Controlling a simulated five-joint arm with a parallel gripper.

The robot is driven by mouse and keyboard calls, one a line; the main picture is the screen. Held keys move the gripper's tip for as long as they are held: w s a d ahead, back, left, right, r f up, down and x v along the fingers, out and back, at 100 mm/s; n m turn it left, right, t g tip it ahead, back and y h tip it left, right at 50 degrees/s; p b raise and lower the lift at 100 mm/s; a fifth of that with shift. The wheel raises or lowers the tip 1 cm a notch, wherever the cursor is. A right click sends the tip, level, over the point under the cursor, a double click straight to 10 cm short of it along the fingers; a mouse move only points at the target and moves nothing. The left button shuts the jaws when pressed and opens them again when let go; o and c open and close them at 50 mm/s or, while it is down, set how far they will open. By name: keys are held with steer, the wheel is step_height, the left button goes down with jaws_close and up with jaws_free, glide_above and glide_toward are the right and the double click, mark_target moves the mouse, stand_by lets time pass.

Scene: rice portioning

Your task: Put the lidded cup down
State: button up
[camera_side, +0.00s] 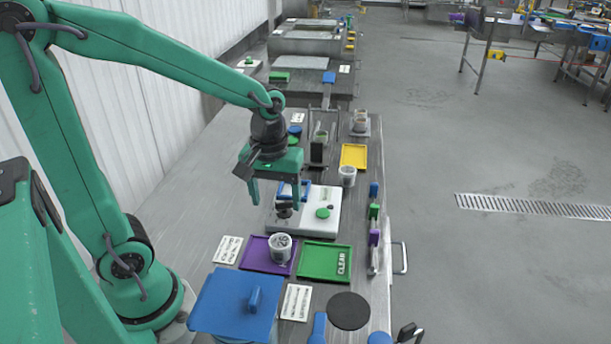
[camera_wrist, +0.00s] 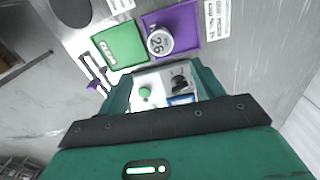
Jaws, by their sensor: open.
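A clear cup with a white lid (camera_side: 280,248) stands upright on the purple tray (camera_side: 256,262). In the wrist view the lid (camera_wrist: 159,42) carries a dark mark that looks like 26, and the purple tray (camera_wrist: 187,22) lies around it. The green tray (camera_side: 318,262), with white lettering that seems to read CLEAR, lies just to the right; it also shows in the wrist view (camera_wrist: 120,38). My gripper (camera_side: 277,194) is open and empty, up above the white board beyond the trays. It is apart from the cup. Its spread fingers (camera_wrist: 164,82) frame the board in the wrist view.
The white board (camera_side: 305,225) holds a green disc (camera_side: 322,213) and a dark fixture. A blue-lidded box (camera_side: 236,303) and a black disc (camera_side: 348,311) stand at the near end. Another cup (camera_side: 347,176) and a yellow tray (camera_side: 354,156) are farther back.

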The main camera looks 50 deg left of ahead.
steer(key=s+r+m+t, duration=0.5)
steer(key=s+r+m, duration=0.1)
steer(key=r+m, duration=0.2)
steer(key=shift+s+d+r, duration=0.25)
steer(key=shift+d+r, duration=0.05)
steer(key=shift+r, duration=0.3)
